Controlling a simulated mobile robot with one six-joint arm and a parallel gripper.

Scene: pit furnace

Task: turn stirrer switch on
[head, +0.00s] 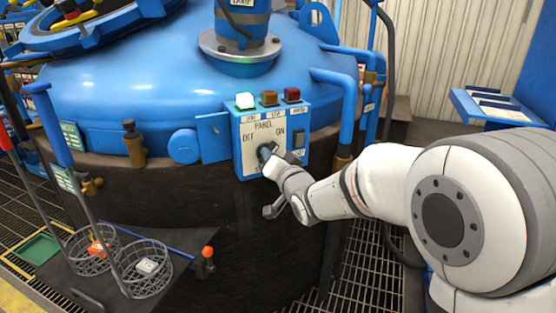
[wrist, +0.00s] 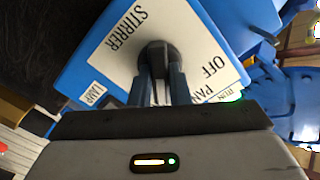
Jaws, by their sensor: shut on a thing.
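The stirrer switch is a dark round knob (head: 264,151) on the white face of a blue control box (head: 243,164) fixed to the blue vessel. OFF is printed to its upper left and ON to its upper right. In the wrist view the knob (wrist: 158,52) sits between the words STIRRER and OFF. My gripper (head: 268,160) is shut on the knob; in the wrist view its two fingers (wrist: 160,85) stand on either side of it.
On the box top, a green lamp (head: 245,101) looks lit; an amber lamp (head: 269,98) and a red lamp (head: 291,95) look dim. A black rocker (head: 299,138) sits right of the label. Wire baskets (head: 147,268) stand at lower left. Blue pipes run close at right.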

